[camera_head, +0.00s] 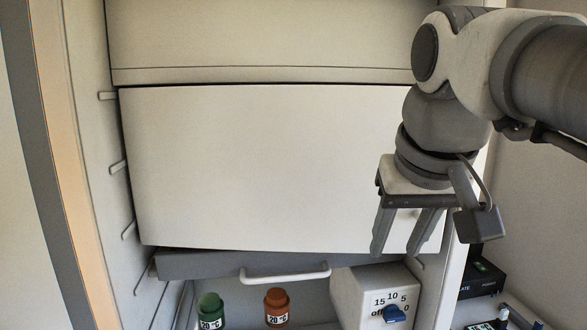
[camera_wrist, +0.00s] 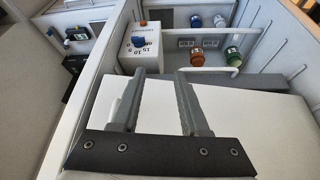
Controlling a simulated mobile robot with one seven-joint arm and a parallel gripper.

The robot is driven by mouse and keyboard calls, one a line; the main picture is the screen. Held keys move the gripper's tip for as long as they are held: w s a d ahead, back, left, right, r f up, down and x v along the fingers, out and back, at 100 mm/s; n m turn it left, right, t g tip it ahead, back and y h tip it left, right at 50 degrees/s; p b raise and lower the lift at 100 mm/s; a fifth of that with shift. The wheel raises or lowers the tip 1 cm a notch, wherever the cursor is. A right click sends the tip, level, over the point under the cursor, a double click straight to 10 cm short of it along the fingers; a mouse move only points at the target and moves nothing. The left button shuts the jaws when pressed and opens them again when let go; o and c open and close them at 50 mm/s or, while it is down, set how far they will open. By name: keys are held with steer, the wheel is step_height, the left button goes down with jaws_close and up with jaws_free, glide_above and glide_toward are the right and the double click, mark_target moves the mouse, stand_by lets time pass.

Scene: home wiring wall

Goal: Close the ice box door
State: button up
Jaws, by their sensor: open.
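The ice box door (camera_head: 260,165) is a wide white panel below the upper compartment front in the head view. A thin dark line runs along its top edge, and its lower edge stands over a dark grey strip. How far it stands open is hard to tell. My gripper (camera_head: 397,248) is open, fingers pointing down, in front of the door's lower right part. Contact is not clear. In the wrist view, the open fingers (camera_wrist: 160,75) lie over the white door surface (camera_wrist: 265,120). A small pale part (camera_wrist: 118,108) shows beside the left finger, partly hidden.
A white control box with a blue knob (camera_head: 395,314) sits below right. A white bar handle (camera_head: 285,275) runs under the door. A green-capped bottle (camera_head: 210,308) and an orange one (camera_head: 277,306) stand below. A black device (camera_head: 482,279) is at the right beyond the side wall.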

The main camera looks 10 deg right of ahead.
steer(key=d+r+m+g+p, duration=0.1)
steer(key=d+r+m, duration=0.3)
steer(key=r, duration=1.6)
steer(key=shift+n+h, duration=0.4)
steer(key=shift+n, duration=0.2)
steer(key=b+x, duration=0.1)
steer(key=x, duration=0.4)
steer(key=b+x, duration=0.2)
steer(key=x, duration=0.4)
steer(key=d+b+x, duration=0.1)
steer(key=b+x, duration=0.1)
steer(key=x, duration=0.3)
steer(key=shift+w+d+f, duration=0.15)
steer(key=shift+w, duration=0.35)
jaws_close()
